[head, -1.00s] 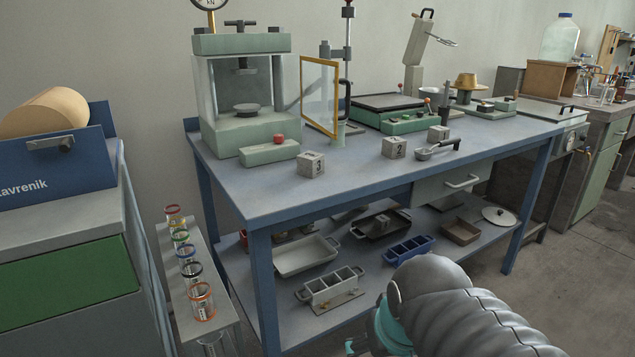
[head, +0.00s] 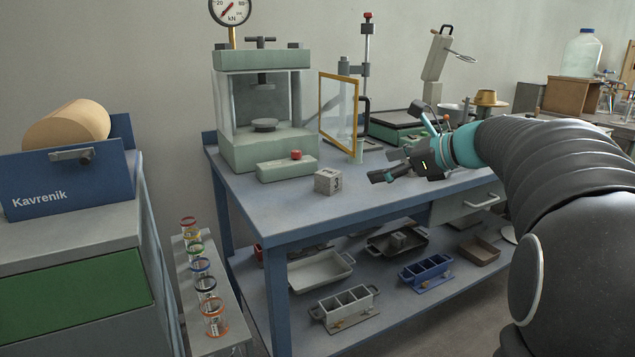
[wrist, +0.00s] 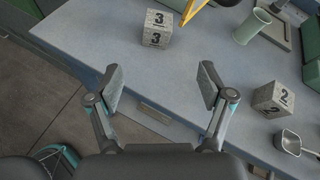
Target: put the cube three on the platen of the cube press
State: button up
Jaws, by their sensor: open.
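Cube three (head: 328,181), a grey concrete cube with a black 3, sits on the blue bench near its front edge. In the wrist view cube three (wrist: 157,30) is beyond the fingers, apart from them. My gripper (head: 385,166) is open and empty above the bench, right of the cube; in the wrist view its fingers (wrist: 160,78) are spread wide. The pale green cube press (head: 267,150) stands at the bench's back left. Its round platen (head: 264,125) is bare, below the upper screw. The yellow-framed guard door (head: 339,118) is swung open to the right.
A green control box with a red button (head: 287,170) lies between press and cube. Cube two (wrist: 272,99) and a metal scoop (wrist: 290,141) are at right in the wrist view; my arm hides them in the head view. A green cylinder (wrist: 251,27) stands near the door.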

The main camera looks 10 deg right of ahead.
aim_at(329, 173)
jog(key=w+a+f+m, duration=0.1)
jog(key=w+a, duration=0.2)
jog(key=w+a+f+m, duration=0.1)
jog(key=w+a+f, duration=0.1)
jog(key=w, duration=0.1)
jog(key=w+a+f, duration=0.1)
jog(key=w+a, duration=0.2)
jog(key=shift+w+a+f+m+y, duration=0.3)
jog(key=shift+f+m, duration=0.1)
jog(key=shift+d, duration=0.1)
grip_shut()
dwell(0.4)
jog(key=shift+r, duration=0.2)
jog(key=shift+s+p, duration=0.1)
jog(key=shift+p, duration=0.2)
